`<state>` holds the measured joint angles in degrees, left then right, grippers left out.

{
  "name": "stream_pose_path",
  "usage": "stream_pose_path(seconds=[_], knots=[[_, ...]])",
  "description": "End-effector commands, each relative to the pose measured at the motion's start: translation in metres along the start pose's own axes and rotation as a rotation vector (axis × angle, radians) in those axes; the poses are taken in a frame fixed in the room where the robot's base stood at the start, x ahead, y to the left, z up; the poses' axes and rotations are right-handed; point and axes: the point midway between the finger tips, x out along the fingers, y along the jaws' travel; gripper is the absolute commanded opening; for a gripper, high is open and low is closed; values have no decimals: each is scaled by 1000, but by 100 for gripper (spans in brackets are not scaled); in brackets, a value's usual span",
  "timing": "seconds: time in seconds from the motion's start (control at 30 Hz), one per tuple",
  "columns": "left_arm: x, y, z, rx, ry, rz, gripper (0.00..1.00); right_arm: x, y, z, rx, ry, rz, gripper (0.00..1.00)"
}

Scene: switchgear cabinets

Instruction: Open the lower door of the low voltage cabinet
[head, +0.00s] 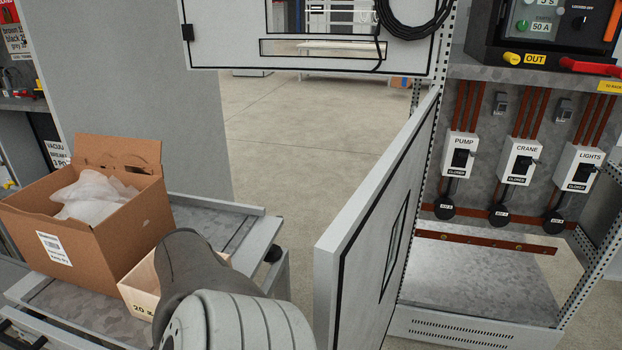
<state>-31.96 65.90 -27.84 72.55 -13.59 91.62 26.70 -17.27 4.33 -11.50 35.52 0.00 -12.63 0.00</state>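The lower door (336,262) of the low voltage cabinet stands swung out from its hinge side, on the left of the opening. I see its near edge and its inner face, which has a dark seal line and a small framed rectangle. The cabinet's lower compartment (470,270) is exposed, with a bare grey floor and a red-brown busbar across it. A grey link of my own arm shows at the bottom, left of the door and apart from it in the picture. Neither gripper shows, so I cannot see whether one touches the door.
An upper door panel (225,45) with a coiled black cable hangs open above. PUMP (461,146), CRANE (522,160) and LIGHTS (579,168) switches sit inside the cabinet. A cardboard box (112,238) and a wooden crate (140,297) stand on a cart at left. Clear floor lies behind.

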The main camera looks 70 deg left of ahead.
Motion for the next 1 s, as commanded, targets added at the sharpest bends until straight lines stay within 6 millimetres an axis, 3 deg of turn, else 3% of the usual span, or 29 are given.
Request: stream_pose_path(seconds=[0.47,0.5,0.57,1.0], knots=[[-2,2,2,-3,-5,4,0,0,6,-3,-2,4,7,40],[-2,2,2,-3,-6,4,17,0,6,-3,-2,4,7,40],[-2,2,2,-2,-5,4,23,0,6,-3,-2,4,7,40],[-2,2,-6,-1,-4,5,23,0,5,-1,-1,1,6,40]])
